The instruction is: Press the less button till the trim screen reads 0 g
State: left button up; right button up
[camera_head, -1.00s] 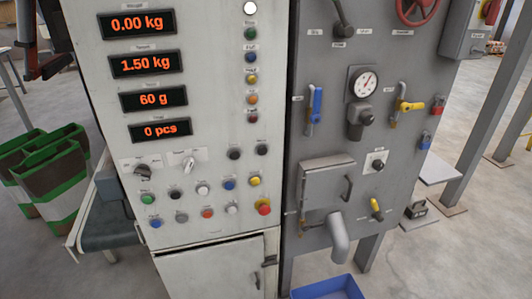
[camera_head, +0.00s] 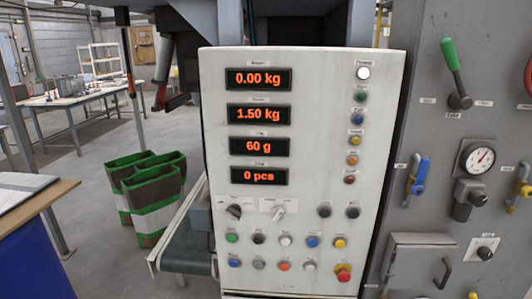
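The white control panel (camera_head: 305,110) stands upright in the middle of the head view. Its third screen (camera_head: 259,146), the only one in grams, reads 60 g in orange digits. The other screens read 0.00 kg (camera_head: 258,78), 1.50 kg (camera_head: 258,114) and 0 pcs (camera_head: 259,176). Two dark buttons (camera_head: 323,210) (camera_head: 353,211) sit at the right, below the screens. Several coloured buttons fill two rows lower down. The button labels are too small to read, so I cannot tell which is the less button. Neither gripper is in view.
A red mushroom button (camera_head: 343,272) sits at the panel's lower right. Two selector knobs (camera_head: 234,211) (camera_head: 278,210) sit under the screens. A grey machine front (camera_head: 430,135) with levers and a gauge stands right. A conveyor (camera_head: 185,245) and green-white sacks (camera_head: 150,190) stand left.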

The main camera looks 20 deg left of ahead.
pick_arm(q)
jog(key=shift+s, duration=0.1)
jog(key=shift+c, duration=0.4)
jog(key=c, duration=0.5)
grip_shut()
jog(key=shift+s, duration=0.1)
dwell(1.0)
